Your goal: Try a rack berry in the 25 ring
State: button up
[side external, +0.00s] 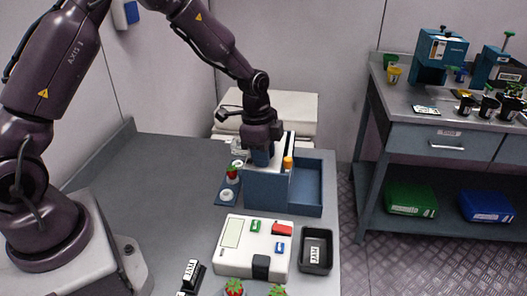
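A small blue rack (222,200) stands left of a blue box. It bears a red berry (232,173) with a green top and pale ring-like pieces, one of them a white ring (228,195) in front of the berry. No number 25 is readable on any ring. My gripper (262,161) points down over the back of the blue box, right of the small rack and apart from the berry. Its fingertips are too small and dark to tell whether they are open or shut, or hold anything. More red berries (235,288) show at the bottom edge, partly cut off.
The blue box (267,190) has an open compartment on its right and an orange-topped item (288,163) beside my gripper. In front are a white device (231,262) with coloured buttons, a black tray (327,268) and a labelled black item (191,271). The left tabletop (150,190) is clear.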

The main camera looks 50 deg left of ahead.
jog(key=shift+f, duration=0.2)
jog(key=o, duration=0.5)
jog(key=shift+s, duration=0.1)
jog(key=shift+o, duration=0.8)
jog(key=shift+s+d+f, duration=0.1)
jog(key=shift+d, duration=0.05)
jog(key=shift+r, duration=3.7)
jog(key=shift+w, duration=0.2)
